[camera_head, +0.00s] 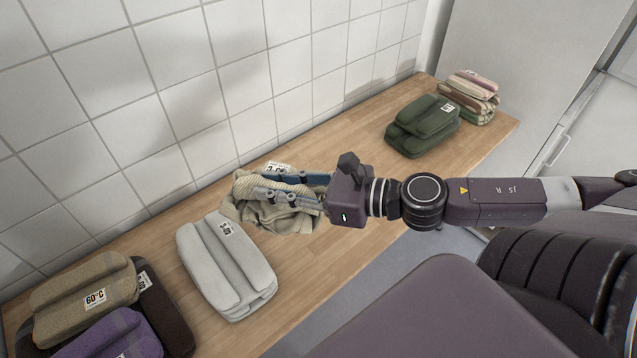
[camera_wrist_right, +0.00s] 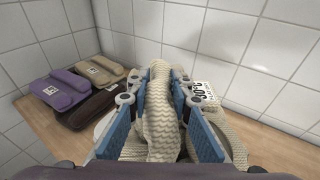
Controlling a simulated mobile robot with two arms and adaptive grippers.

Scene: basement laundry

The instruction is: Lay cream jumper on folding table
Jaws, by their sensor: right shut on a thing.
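My right gripper (camera_head: 262,186) reaches in from the right and is shut on the jumper. In the right wrist view, a ribbed fold of the jumper (camera_wrist_right: 160,115) stands pinched between the blue finger pads, with more cloth spreading out at the right. The lower cloth seems to rest on the table, but I cannot tell how much is touching. My left gripper is not in view.
A light grey folded garment (camera_head: 227,265) lies just left of the jumper. Taupe (camera_head: 83,287), purple (camera_head: 115,338) and dark brown (camera_head: 165,315) garments lie at the lower left. Green (camera_head: 422,128) and striped (camera_head: 470,95) ones sit at the far right. Bare table separates green from jumper.

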